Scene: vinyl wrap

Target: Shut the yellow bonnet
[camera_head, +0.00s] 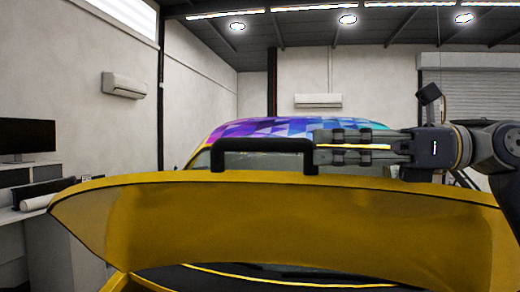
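The yellow bonnet (300,225) is raised and spans most of the lower view, its curved top edge toward me. A black bar handle (262,145) stands on that top edge. My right gripper (317,147) comes in from the right and points left at the right end of the handle. My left gripper is not in view.
Behind the bonnet is the car's roof (290,128) with a purple and blue triangle pattern. A desk with a dark monitor (27,137) stands at the left. Part of the dark engine bay shows below the bonnet. The space above the handle is clear.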

